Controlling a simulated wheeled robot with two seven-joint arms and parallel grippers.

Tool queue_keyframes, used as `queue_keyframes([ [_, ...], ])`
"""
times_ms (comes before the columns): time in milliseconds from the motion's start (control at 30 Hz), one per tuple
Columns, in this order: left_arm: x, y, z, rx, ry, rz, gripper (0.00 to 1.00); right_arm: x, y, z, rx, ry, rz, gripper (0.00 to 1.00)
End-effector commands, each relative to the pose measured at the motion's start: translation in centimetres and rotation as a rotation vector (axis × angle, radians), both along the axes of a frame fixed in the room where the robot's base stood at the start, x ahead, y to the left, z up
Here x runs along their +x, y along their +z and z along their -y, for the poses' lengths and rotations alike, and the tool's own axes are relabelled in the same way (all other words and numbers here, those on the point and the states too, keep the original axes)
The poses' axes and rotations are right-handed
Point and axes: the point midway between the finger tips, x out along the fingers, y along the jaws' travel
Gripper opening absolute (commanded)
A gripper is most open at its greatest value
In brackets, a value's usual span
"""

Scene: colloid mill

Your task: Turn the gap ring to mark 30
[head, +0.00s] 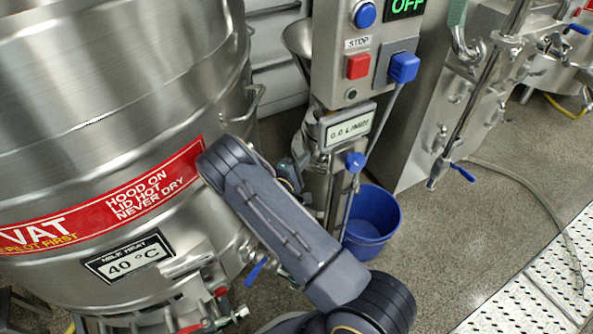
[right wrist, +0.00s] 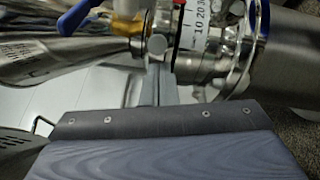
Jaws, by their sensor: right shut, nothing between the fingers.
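The gap ring (right wrist: 200,32) shows in the right wrist view as a pale band with the marks 10, 20 and 30 on the mill's metal body. A thin red line (right wrist: 178,25) runs beside the band; I cannot tell which mark it meets. A round metal knob (right wrist: 157,44) stands just left of the ring. My right gripper (right wrist: 158,72) is shut and empty, its tips close to this knob; I cannot tell if they touch. In the head view my right gripper (head: 291,174) is mostly hidden behind my arm, beside the mill column (head: 318,185). My left gripper is out of view.
The large steel vat (head: 100,110) stands close on the left. The control box (head: 362,50) with red and blue buttons is above the mill. A blue bucket (head: 372,218) stands on the floor at its right.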

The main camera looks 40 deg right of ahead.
Motion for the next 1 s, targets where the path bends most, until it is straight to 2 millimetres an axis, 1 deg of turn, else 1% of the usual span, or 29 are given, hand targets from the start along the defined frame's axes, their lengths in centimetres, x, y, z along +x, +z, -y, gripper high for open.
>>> queue_keyframes([
  [33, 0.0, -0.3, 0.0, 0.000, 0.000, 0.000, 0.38, 0.2, 0.0, 0.6, 0.000, -0.002, 0.002, 0.00],
  [167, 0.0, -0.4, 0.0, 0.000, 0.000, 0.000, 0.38, 0.5, 0.1, 1.3, 0.000, -0.001, 0.000, 0.00],
  [500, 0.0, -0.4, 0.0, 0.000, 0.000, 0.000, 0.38, 0.6, 0.1, 1.4, 0.000, 0.000, 0.000, 0.00],
  [567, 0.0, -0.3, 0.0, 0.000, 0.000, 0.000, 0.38, 0.4, 0.2, 1.5, 0.000, 0.000, -0.001, 0.00],
  [700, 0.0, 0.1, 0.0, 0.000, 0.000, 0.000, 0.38, -1.0, 0.2, 2.4, -0.002, -0.002, -0.003, 0.00],
  [767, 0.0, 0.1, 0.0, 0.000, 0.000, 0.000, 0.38, -1.4, 0.2, 2.6, -0.001, -0.001, -0.002, 0.00],
  [1000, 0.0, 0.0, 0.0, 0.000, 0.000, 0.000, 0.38, -1.4, 0.1, 2.6, 0.000, 0.000, 0.000, 0.00],
])
